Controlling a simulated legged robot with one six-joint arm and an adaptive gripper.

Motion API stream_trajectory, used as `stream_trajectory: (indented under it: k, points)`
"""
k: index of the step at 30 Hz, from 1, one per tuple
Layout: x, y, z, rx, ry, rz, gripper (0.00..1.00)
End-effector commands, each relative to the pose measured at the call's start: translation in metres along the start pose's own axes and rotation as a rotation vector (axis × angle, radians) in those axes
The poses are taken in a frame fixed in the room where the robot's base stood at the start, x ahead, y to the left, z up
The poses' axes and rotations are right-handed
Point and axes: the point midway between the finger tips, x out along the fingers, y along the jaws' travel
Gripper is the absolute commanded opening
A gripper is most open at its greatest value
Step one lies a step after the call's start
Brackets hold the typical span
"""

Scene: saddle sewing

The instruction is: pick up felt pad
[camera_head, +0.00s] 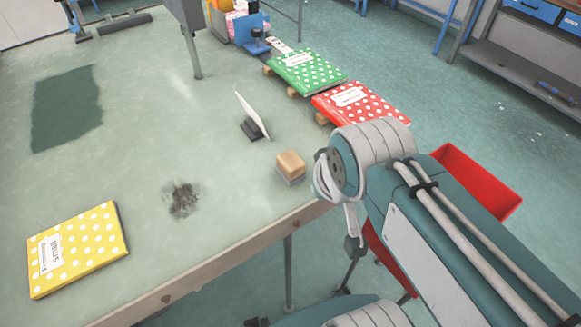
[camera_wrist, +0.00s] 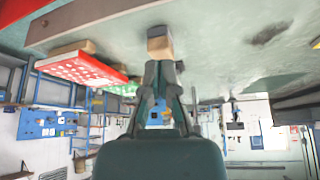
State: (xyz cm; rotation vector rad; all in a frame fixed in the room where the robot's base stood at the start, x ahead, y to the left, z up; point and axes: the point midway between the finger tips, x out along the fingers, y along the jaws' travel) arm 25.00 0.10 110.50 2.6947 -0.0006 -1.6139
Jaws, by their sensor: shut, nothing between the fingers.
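A small block with a tan top and a grey base (camera_head: 290,165) sits on the green table near its front edge; it may be the felt pad, but I cannot be sure. It also shows in the wrist view, which looks upside down, just beyond my fingertips. My gripper (camera_wrist: 161,72) is shut and empty, its fingers pointing towards the block. Whether the tips touch the block I cannot tell.
The green table (camera_head: 140,150) holds a yellow dotted pack (camera_head: 78,248), a dark smudge and a small tilted white card on a stand (camera_head: 252,116). Green (camera_head: 306,72) and red (camera_head: 358,104) dotted packs rest along the far right edge. A red bin (camera_head: 476,182) stands beyond my arm.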

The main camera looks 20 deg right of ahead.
Motion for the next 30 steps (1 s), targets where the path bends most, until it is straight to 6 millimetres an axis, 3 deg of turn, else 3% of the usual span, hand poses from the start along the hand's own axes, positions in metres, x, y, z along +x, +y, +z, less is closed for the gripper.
stream_trajectory:
  k: [6,12,13,30]
  points:
    - [0.000,0.000,0.000,0.000,0.000,0.000,0.00]
    - [0.002,0.000,-0.009,-0.015,-0.025,-0.001,0.89]
    - [0.003,0.000,-0.012,-0.021,-0.036,-0.002,1.00]
    - [0.049,0.002,-0.087,-0.181,-0.271,-0.045,1.00]
